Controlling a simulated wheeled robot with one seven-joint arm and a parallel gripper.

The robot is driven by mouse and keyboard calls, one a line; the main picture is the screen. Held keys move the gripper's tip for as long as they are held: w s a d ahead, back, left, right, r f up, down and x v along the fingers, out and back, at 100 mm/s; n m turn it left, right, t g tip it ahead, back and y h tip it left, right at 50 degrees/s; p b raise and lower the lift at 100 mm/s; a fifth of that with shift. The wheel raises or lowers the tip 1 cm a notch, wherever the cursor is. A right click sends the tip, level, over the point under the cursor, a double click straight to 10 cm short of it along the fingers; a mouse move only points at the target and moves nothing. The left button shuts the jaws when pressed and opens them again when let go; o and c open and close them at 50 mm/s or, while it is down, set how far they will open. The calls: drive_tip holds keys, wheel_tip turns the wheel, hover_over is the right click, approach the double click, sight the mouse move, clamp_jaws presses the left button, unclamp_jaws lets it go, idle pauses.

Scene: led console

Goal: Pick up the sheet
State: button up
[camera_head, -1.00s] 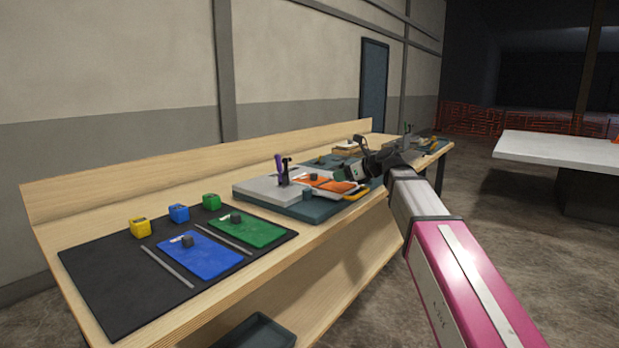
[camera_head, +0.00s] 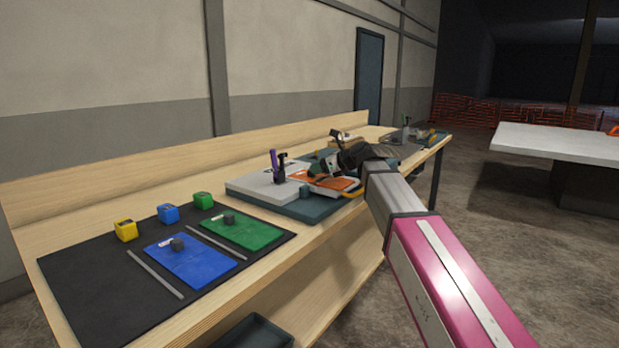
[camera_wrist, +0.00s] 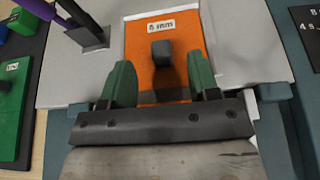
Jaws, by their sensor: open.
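An orange sheet (camera_wrist: 140,45) with a white label and a dark block-shaped knob (camera_wrist: 161,52) lies on a grey plate, ahead of my gripper in the wrist view. My gripper (camera_wrist: 161,78) is open, its two green fingers apart on either side, just short of the knob, with nothing between them. In the head view the orange sheet (camera_head: 342,186) is partly hidden by my gripper (camera_head: 318,170). A blue sheet (camera_head: 200,265) and a green sheet (camera_head: 250,234), each with a dark knob, lie on a black mat at the front left.
The grey plate (camera_head: 252,184) carries an upright purple-handled clamp (camera_head: 277,165) left of the orange sheet. Yellow (camera_head: 125,230), blue (camera_head: 168,213) and green (camera_head: 203,200) blocks stand along the black mat (camera_head: 95,285). More items stand farther along the wooden bench.

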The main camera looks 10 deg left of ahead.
sight(309, 173)
drive_tip(key=x, duration=0.4)
clamp_jaws()
drive_tip(key=shift+r, duration=0.1)
